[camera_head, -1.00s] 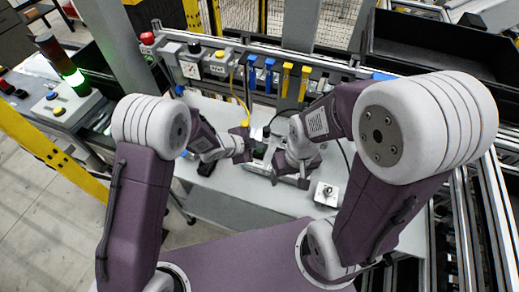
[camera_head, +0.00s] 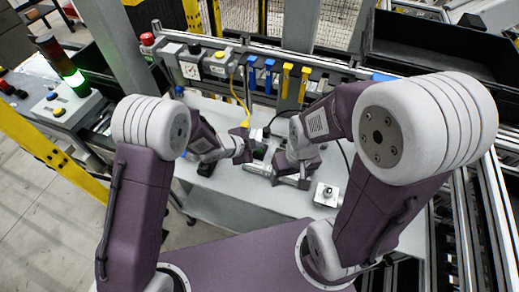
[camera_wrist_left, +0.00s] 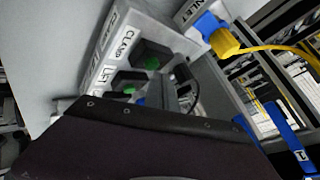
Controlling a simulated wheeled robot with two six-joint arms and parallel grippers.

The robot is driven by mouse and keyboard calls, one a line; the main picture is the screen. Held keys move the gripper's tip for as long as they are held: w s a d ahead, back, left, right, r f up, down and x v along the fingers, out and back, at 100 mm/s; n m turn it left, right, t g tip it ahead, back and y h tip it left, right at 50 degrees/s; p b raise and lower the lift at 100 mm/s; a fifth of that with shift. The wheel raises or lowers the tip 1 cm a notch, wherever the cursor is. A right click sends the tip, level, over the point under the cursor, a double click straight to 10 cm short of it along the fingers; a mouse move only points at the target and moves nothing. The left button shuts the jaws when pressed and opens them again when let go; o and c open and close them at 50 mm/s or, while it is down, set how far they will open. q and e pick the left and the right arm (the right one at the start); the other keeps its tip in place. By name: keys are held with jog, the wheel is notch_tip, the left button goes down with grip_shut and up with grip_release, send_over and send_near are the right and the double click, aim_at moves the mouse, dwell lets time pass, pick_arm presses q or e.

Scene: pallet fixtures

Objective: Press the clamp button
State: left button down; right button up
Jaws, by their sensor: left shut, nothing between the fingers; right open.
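In the left wrist view, a grey control box carries a "CLAMP" label beside a black button with a green centre, the clamp button (camera_wrist_left: 151,61). A similar lift button (camera_wrist_left: 125,81) sits below it, beside a "LIFT" label. My left gripper (camera_head: 247,151) is shut and empty close to the fixture in the middle of the bench. Its dark body fills the bottom of the wrist view, and I cannot tell whether it touches the box. My right gripper (camera_head: 294,178) is open beside the fixture, to the right of my left one. The clamp button is not clear in the head view.
A small white box with a knob (camera_head: 327,194) stands on the grey bench (camera_head: 225,190) at right. A yellow connector with cable (camera_wrist_left: 225,43) is close to the control box. A rail with blue and yellow handles (camera_head: 287,80) runs behind. The front of the bench is clear.

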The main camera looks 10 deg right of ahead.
aim_at(257, 152)
dwell(0.5)
pick_arm(q)
jog(key=shift+f+b, duration=0.45)
jog(key=shift+f, duration=0.05)
jog(key=shift+r, duration=0.15)
jog(key=shift+r+p, duration=0.3)
jog(key=shift+p, duration=0.15)
jog(key=shift+r, duration=0.1)
notch_tip(257, 152, up, 6)
jog(key=p, duration=0.5)
jog(key=shift+p, duration=0.3)
